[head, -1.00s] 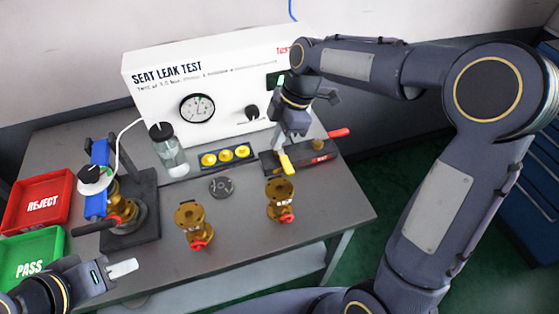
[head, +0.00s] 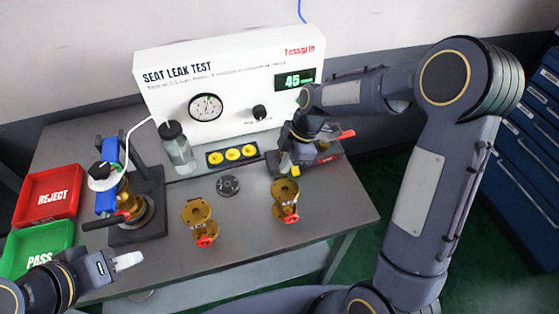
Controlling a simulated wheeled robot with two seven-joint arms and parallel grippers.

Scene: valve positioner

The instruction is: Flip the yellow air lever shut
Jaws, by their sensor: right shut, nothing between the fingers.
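The yellow air lever (head: 284,163) is on the dark block (head: 330,168) at the right of the bench, below the white test panel. My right gripper (head: 296,171) is shut and empty, low over the block's left end beside the lever. I cannot tell whether it touches the lever. The wrist hides the lever's pivot. A red lever (head: 347,134) sticks out at the block's right. My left gripper (head: 128,261) is at the lower left, away from the lever; its finger gap is unclear.
Two brass valves (head: 198,222) (head: 285,200) stand on the grey bench (head: 245,238). A dark disc (head: 228,186), a tray of yellow caps (head: 232,154) and a jar (head: 177,147) are nearby. A blue clamp fixture (head: 108,175) and red (head: 48,197) and green (head: 38,245) trays are left.

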